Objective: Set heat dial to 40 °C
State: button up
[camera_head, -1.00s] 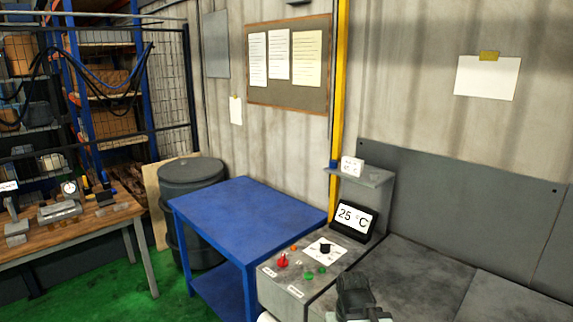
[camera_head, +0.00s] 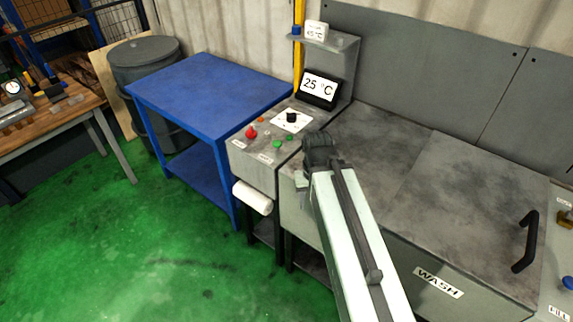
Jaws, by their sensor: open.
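The heat dial (camera_head: 292,117) is a small black knob on a white square plate, on top of the grey control panel (camera_head: 238,152). Behind it a tilted black display (camera_head: 318,88) reads 25 °C. My gripper (camera_head: 318,140) is dark and sits at the end of my pale arm, to the right of and nearer than the dial in the picture. It is apart from the dial and holds nothing that I can see. The fingers are small and partly hidden by the arm.
A small white sign (camera_head: 315,30) stands on the shelf above the display. A blue table (camera_head: 205,95) stands left. The wash cabinet's grey top (camera_head: 440,180) extends right. The green floor is open in front.

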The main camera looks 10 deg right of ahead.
aim_at(291, 117)
jog(key=z, duration=0.05)
jog(key=i, duration=1.3)
